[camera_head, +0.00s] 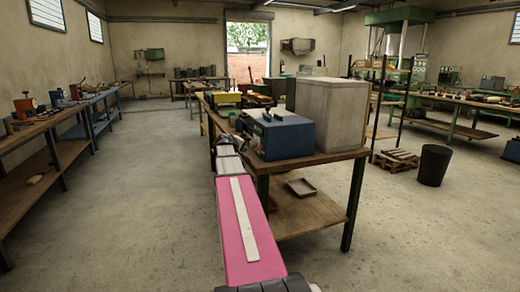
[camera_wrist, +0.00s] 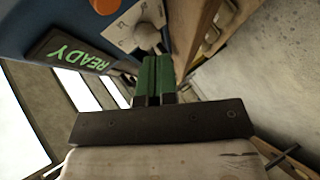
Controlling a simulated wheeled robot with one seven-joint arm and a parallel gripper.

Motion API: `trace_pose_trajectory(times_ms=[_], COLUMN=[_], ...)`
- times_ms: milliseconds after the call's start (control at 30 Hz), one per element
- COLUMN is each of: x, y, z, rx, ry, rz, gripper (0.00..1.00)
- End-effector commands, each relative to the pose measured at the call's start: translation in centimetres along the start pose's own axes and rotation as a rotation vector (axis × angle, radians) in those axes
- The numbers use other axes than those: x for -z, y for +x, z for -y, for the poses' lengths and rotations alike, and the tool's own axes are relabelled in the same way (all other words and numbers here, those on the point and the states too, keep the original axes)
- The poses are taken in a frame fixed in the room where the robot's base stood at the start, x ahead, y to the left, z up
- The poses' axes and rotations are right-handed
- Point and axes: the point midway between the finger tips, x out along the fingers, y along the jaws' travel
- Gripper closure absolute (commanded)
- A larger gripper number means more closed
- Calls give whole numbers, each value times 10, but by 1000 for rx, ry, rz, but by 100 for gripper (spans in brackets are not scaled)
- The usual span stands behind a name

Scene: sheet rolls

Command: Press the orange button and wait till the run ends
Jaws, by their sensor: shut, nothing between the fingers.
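The orange button (camera_wrist: 104,6) is at the top edge of the wrist view, partly cut off by the frame. It sits on a blue machine (camera_head: 288,136), which stands on the workbench in the head view. A dark display (camera_wrist: 75,58) on the machine shows READY in green letters. My gripper (camera_wrist: 154,60) is shut, with its green fingers together and empty. Its tips point at a grey round knob (camera_wrist: 147,36) on a pale plate, to the right of and below the button in the wrist view. I cannot tell whether they touch the knob. The head view does not show the button.
A large grey box (camera_head: 330,112) stands beside the blue machine on the workbench (camera_head: 330,158). A small tray (camera_head: 300,187) lies on the lower shelf. A black bin (camera_head: 433,165) and a wooden pallet (camera_head: 396,159) stand at right. Floor left of the bench is clear.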

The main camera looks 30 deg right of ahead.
Motion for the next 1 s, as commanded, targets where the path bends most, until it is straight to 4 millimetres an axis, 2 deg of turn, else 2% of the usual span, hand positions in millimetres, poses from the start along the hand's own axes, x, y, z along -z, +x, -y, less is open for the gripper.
trace_pose_trajectory(times_ms=[200, 400, 1000], x=[-14, -22, -25], y=[20, 31, 35], z=[-14, -22, -25], rx=[0, 0, 1], ry=[1, 0, 0], rz=[1, 0, 0], gripper=[100, 100, 100])
